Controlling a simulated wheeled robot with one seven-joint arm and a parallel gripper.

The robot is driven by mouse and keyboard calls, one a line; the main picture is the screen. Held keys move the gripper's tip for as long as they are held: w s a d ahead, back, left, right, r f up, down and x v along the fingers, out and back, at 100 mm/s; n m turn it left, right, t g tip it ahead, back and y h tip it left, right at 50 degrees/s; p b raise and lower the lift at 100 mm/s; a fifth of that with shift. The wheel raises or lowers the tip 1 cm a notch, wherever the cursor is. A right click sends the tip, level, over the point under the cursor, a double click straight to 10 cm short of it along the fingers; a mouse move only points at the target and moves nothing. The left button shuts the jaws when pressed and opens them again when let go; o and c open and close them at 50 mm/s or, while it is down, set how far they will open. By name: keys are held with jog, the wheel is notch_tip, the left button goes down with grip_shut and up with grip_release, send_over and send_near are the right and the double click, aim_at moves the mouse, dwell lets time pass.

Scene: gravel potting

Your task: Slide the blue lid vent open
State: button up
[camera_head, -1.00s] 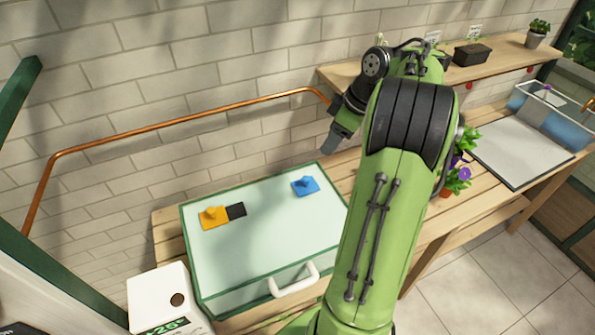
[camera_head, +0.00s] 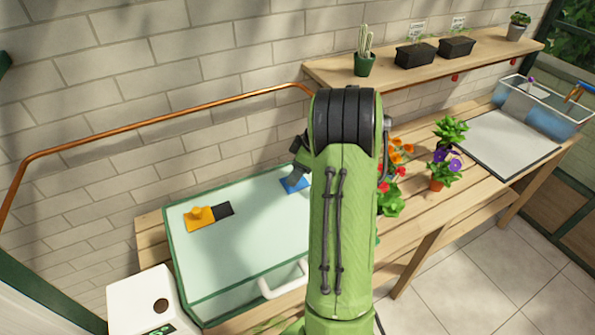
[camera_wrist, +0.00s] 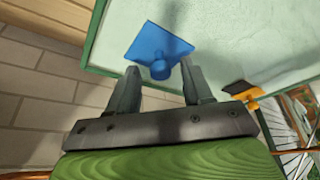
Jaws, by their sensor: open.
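The blue lid vent (camera_head: 292,184) is a flat blue plate with a round knob, on the pale translucent lid (camera_head: 245,205) of a green-framed box. In the head view it is partly hidden by my arm. In the wrist view the blue vent (camera_wrist: 158,50) lies just beyond my fingertips, its knob in line with the gap between them. No dark opening shows beside it. My gripper (camera_wrist: 158,78) is open, with one finger on each side of the knob; I cannot tell whether either touches it. A yellow vent (camera_head: 200,218) sits beside a black square (camera_head: 223,209) on the same lid.
The box has a white front handle (camera_head: 285,281). A white device (camera_head: 146,300) stands at its left. Flowering pots (camera_head: 440,170) stand right of my arm. A shelf (camera_head: 400,82) with potted plants and a copper pipe (camera_head: 165,115) run along the brick wall.

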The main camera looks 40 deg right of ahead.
jog(key=shift+c, duration=0.3)
jog(key=shift+r, duration=0.1)
grip_shut()
jog(key=shift+a, duration=0.15)
jog(key=b, duration=0.3)
send_over(270, 190)
jog(key=s, duration=0.2)
jog(key=shift+w+d, duration=0.15)
jog(key=shift+d, duration=0.45)
jog(key=shift+o, duration=0.3)
grip_release()
jog(key=shift+a, duration=0.2)
jog(key=shift+d, duration=0.15)
